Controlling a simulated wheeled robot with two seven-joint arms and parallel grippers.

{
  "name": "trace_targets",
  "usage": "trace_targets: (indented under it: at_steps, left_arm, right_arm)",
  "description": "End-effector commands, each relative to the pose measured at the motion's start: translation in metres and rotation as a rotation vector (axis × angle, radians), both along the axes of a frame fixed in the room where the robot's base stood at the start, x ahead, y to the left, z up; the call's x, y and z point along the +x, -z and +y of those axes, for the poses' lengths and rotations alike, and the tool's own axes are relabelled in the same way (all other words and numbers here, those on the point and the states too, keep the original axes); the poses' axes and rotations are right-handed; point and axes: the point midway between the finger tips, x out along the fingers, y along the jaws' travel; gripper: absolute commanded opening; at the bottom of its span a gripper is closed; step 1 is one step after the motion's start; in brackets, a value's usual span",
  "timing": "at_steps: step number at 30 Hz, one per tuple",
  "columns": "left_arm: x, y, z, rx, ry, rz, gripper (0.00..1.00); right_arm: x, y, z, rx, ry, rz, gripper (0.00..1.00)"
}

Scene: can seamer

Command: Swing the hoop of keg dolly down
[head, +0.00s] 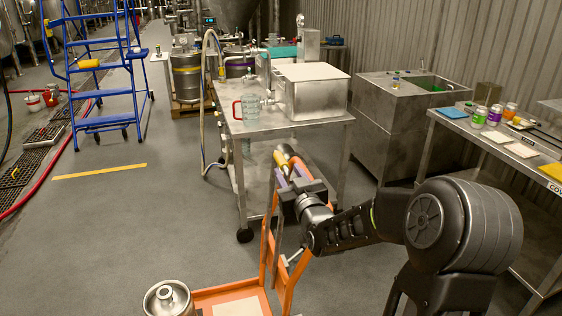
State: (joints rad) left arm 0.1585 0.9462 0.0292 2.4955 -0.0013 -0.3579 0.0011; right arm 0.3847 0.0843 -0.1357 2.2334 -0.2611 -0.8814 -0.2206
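The orange keg dolly (265,250) stands at the bottom centre, with its uprights rising from a flat orange base that carries a pale panel. My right gripper (285,172) is at the top of the dolly's uprights, in front of the steel table. Orange tube shows right beside its fingers, and I cannot tell which part is the hoop. My gripper body and forearm hide part of the upper frame. Whether the fingers are closed on the tube cannot be made out. My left gripper is not in view.
A steel keg (170,300) stands left of the dolly base. A bench (470,140) with jars is at right. Open floor lies left, up to a blue ladder (100,122).

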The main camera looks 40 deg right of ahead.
Motion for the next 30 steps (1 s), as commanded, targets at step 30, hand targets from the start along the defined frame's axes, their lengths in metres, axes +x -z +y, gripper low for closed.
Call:
trace_targets:
  at_steps: [30]
  left_arm:
    - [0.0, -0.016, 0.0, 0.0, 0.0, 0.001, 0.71]
  right_arm:
    - [0.062, 0.0, -0.021, 0.0, 0.0, 0.001, 0.19]
